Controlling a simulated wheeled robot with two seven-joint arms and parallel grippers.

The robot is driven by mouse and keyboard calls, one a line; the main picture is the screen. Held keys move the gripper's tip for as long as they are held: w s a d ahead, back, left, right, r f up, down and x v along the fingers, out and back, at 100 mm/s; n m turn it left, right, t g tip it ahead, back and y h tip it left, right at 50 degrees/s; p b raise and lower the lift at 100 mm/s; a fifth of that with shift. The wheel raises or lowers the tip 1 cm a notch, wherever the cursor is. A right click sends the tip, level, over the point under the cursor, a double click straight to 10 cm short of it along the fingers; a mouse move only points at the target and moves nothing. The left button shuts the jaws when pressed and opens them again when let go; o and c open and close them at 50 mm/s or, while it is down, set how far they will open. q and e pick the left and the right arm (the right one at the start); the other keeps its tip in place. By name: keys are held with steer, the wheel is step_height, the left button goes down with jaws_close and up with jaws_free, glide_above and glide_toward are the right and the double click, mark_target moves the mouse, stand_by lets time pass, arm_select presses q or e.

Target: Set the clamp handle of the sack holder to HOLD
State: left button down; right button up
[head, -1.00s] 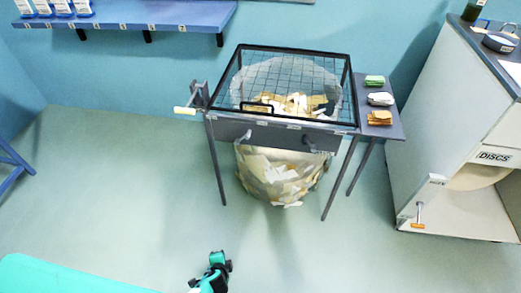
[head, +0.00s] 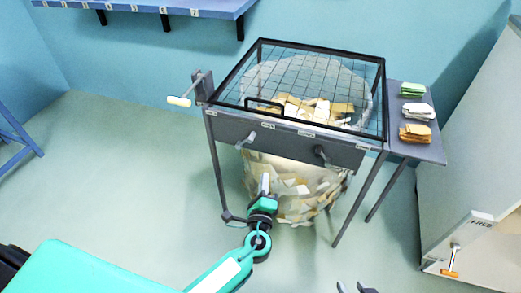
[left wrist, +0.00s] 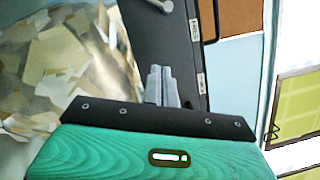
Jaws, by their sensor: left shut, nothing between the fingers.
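The sack holder (head: 250,128) is a grey stand with a black wire-mesh lid, and a clear sack of paper scraps (head: 310,200) hangs under it. A lever with a cream grip (head: 179,101) sticks out at its left side. Two short grey handles, left (head: 246,139) and right (head: 322,156), are on the front panel near small unreadable labels. I cannot tell which is the clamp handle. My left gripper (head: 265,183) is shut and empty, in front of the sack and below the panel; its fingers (left wrist: 161,86) point toward the panel in the left wrist view. My right gripper (head: 353,287) shows at the bottom edge, fingertips apart.
A side shelf (head: 422,148) at right holds green, white and brown stacks. A white cabinet (head: 470,150) stands further right, with an orange-handled part (head: 452,262) low down. A blue wall shelf (head: 150,8) is at the upper left. The floor left of the stand is clear.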

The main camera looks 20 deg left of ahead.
mark_target(245, 141)
arm_select(q)
steer(key=shift+r, duration=0.1)
arm_select(e)
steer(key=shift+r, duration=0.1)
